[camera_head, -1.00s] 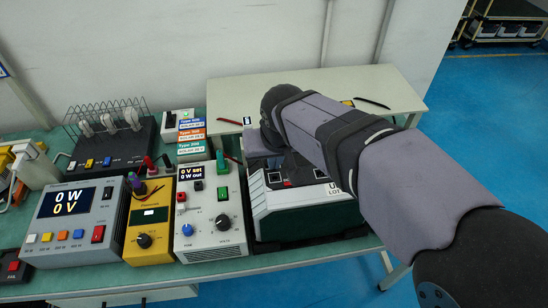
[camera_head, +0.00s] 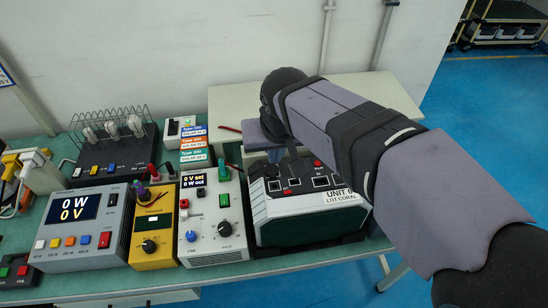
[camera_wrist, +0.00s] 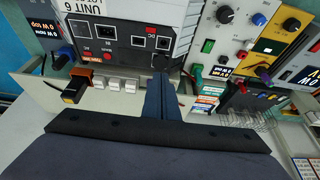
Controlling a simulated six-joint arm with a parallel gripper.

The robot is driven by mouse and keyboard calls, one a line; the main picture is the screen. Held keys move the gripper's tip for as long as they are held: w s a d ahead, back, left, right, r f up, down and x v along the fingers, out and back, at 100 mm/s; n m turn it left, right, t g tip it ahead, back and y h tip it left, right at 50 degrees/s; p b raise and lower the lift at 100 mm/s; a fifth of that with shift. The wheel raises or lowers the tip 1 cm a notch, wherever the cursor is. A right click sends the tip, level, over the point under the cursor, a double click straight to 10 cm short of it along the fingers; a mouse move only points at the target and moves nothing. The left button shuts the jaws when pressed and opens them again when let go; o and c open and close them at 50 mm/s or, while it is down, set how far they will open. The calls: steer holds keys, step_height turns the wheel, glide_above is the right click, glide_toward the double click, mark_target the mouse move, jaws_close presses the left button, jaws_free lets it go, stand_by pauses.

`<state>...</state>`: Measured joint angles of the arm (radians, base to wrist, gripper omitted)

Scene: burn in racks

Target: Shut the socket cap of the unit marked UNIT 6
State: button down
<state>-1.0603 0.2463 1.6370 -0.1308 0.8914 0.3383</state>
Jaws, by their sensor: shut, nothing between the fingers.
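The unit marked UNIT 6 (camera_head: 310,215) is a pale and dark green case at the front right of the bench. My gripper (camera_wrist: 160,80) is shut and empty, close over that edge. Contact cannot be told. My forearm hides part of the unit label in the head view.
A white supply (camera_head: 212,222) stands directly left of the unit, then a yellow meter (camera_head: 154,232) and a grey meter (camera_head: 82,232). Colored type cards (camera_head: 194,144) stand behind. A pale table (camera_head: 345,92) lies beyond, with free room on it.

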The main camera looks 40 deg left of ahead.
steer(key=b+v, duration=0.1)
steer(key=v, duration=0.6)
steer(key=shift+s+d, duration=0.35)
steer(key=w+d+f+m+h, duration=0.1)
steer(key=w+d+f, duration=0.25)
steer(key=d, duration=0.35)
steer(key=w+d+f+m+g+h, duration=0.1)
steer(key=w+d+f+m, duration=0.1)
steer(key=d+f, duration=0.4)
steer(key=w+d+f+m+h, duration=0.1)
steer(key=w+d+f, duration=0.2)
steer(key=d, duration=0.6)
steer(key=s+d+f+m, duration=0.1)
steer(key=s+d+f, duration=0.2)
steer(key=d, duration=0.3)
steer(key=s+d+f+m+g, duration=0.1)
steer(key=s+d+f+m, duration=0.1)
steer(key=s+d+f, duration=0.1)
steer(key=s+d+f+m+g, duration=0.1)
steer(key=s+d+f, duration=0.3)
steer(key=d, duration=0.4)
steer(key=shift+s+d+m, duration=0.2)
steer(key=shift+d+m, duration=0.1)
steer(key=shift+m, duration=0.2)
